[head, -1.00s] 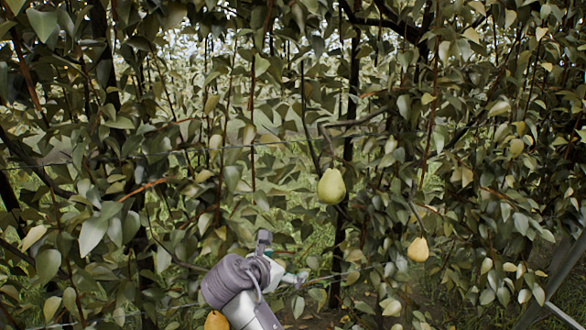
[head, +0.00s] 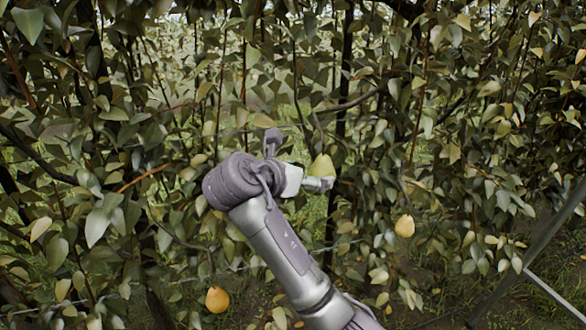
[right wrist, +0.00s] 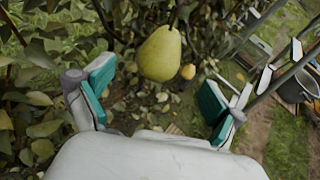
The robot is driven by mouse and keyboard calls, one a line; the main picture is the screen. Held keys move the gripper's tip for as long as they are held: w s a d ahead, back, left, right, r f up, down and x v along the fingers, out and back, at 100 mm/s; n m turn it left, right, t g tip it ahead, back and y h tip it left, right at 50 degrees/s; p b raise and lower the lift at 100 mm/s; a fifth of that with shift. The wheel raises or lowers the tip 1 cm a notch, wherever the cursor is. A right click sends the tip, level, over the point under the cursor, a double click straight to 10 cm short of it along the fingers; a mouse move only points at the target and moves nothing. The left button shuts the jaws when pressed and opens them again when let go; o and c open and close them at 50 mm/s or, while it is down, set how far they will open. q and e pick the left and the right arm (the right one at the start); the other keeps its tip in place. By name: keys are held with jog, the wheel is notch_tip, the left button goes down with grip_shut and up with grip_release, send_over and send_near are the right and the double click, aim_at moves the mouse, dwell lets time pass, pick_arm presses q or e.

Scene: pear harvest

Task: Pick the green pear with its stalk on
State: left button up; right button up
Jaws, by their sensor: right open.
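The green pear (head: 321,167) hangs from a branch near the middle of the head view. In the right wrist view the green pear (right wrist: 160,54) hangs upright from its stalk, at the top centre. My right gripper (head: 318,184) has its fingers at the lower part of the pear in the head view, which partly hides them. In the right wrist view my right gripper (right wrist: 158,98) is open, its green-padded fingers standing to either side and below the pear. No contact shows there. My left gripper is not in view.
A yellow pear (head: 405,226) hangs to the right and another yellow pear (head: 217,299) hangs low at the left. Leaves and thin branches surround the area. A grey bucket (right wrist: 298,88) and metal bars show at the right of the wrist view.

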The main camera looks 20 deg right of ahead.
aim_at(320, 176)
jog(key=p+x, duration=0.1)
jog(key=x, duration=0.5)
jog(key=shift+w+d+f+p, duration=0.1)
jog(key=shift+f+p, duration=0.05)
jog(key=shift+p, duration=0.2)
jog(key=c, duration=1.4)
jog(key=shift+o, duration=0.2)
jog(key=shift+s+n+g+y, duration=0.3)
jog(key=shift+s+g+y, duration=0.15)
jog(key=shift+g, duration=0.15)
jog(key=shift+s+a+r+g+y, duration=0.2)
jog(key=shift+s+a+g+y, duration=0.25)
jog(key=shift+g, duration=0.15)
jog(key=shift+n, duration=0.3)
